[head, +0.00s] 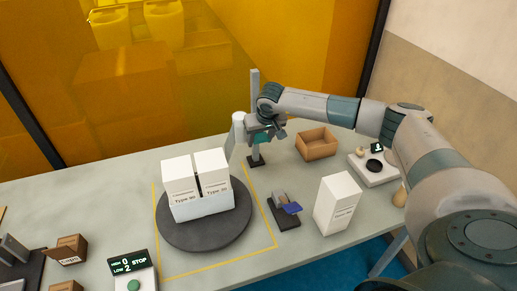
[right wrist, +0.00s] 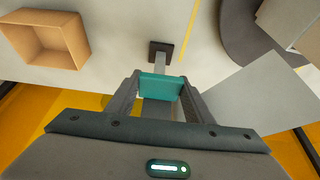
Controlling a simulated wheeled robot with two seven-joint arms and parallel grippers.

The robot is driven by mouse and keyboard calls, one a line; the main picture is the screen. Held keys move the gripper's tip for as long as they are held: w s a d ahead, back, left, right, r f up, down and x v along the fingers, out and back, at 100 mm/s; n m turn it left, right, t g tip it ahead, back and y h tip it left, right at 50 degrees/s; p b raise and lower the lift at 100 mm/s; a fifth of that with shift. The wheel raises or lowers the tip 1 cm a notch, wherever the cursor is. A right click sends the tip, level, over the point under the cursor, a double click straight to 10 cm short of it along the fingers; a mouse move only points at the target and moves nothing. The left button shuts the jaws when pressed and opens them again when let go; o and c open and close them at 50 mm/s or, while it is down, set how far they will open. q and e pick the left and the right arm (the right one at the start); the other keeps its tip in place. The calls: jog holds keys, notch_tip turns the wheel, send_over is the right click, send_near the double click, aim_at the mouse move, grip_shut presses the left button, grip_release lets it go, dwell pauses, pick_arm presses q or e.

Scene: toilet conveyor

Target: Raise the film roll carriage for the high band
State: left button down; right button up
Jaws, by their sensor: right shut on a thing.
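The film roll carriage shows as a teal block (right wrist: 160,87) on an upright grey post (head: 255,90), which stands on a small dark base (head: 256,161) at the back of the table. The white film roll (head: 239,120) is beside the post on its left, with a pale sheet of film hanging below it. In the right wrist view the film (right wrist: 262,98) is a flat grey sheet to the right. My right gripper (right wrist: 160,95) is shut on the teal block, one finger at each side. In the head view my right gripper (head: 264,132) partly hides the carriage. My left gripper is not in view.
A dark turntable (head: 240,228) bears a white tray with two white boxes. An open brown box (head: 316,144) stands right of the post. A white carton (head: 338,204), a dark stand with a blue part (head: 288,209) and a display (head: 130,263) reading HIGH 0, LOW 2, STOP are nearer.

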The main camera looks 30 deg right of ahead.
jog(key=shift+r, duration=0.65)
jog(key=o, duration=0.8)
jog(key=shift+o, duration=0.2)
jog(key=shift+p+v, duration=0.75)
jog(key=shift+v, duration=0.3)
jog(key=p+v, duration=0.2)
jog(key=v, duration=0.4)
jog(key=shift+s+r+p, duration=0.25)
jog(key=shift+r+p, duration=0.05)
jog(key=shift+p, duration=0.05)
